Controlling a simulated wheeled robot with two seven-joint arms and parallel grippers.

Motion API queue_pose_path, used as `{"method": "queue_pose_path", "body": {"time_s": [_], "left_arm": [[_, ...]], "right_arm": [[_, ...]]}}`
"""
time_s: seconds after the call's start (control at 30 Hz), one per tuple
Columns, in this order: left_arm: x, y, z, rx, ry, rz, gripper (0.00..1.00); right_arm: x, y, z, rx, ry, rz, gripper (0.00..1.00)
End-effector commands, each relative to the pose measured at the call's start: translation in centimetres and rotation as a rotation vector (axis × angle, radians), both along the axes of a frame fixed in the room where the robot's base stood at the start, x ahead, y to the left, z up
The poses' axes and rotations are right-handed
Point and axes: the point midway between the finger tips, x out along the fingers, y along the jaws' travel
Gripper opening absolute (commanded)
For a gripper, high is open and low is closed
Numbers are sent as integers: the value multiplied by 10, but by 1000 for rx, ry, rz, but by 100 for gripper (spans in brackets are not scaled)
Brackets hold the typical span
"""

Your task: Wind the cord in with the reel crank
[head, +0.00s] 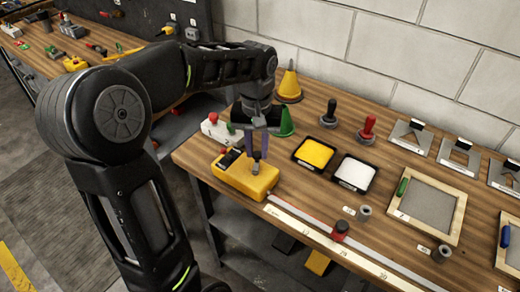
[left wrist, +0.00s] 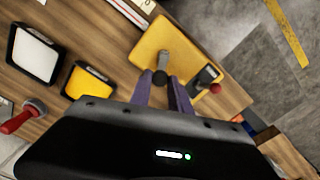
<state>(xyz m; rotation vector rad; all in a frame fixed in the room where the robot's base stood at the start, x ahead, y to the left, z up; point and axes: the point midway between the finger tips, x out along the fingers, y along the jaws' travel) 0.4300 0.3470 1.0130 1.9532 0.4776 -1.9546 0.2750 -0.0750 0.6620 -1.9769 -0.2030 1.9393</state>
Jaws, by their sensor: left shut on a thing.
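The reel is a yellow box (head: 240,180) near the front left edge of the workbench, and it also fills the upper middle of the left wrist view (left wrist: 180,40). A grey crank (left wrist: 165,58) with a dark round knob (left wrist: 160,77) stands on its top face. My left gripper (head: 257,155) is above the box, its purple fingers pointing down. In the left wrist view the fingertips (left wrist: 161,82) are on both sides of the knob, shut on it. A pale strip (head: 305,220), possibly the cord, runs from the box toward the lower right, beside a numbered scale (head: 330,242).
A red-capped piece (head: 340,231) sits on the strip. Wooden frames (head: 427,208) lie at the right. A brick wall (head: 400,40) backs the bench.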

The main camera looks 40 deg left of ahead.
Motion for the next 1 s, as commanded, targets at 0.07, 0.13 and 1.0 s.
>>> {"method": "queue_pose_path", "body": {"time_s": [0.07,0.13,1.0], "left_arm": [[0,2,0,1,-3,72,0],[-1,4,0,1,-4,139,0],[-21,16,0,0,-3,965,0]], "right_arm": [[0,0,-2,1,0,0,0],[0,0,-3,1,-1,1,0],[2,1,-15,4,-6,1,0]]}}
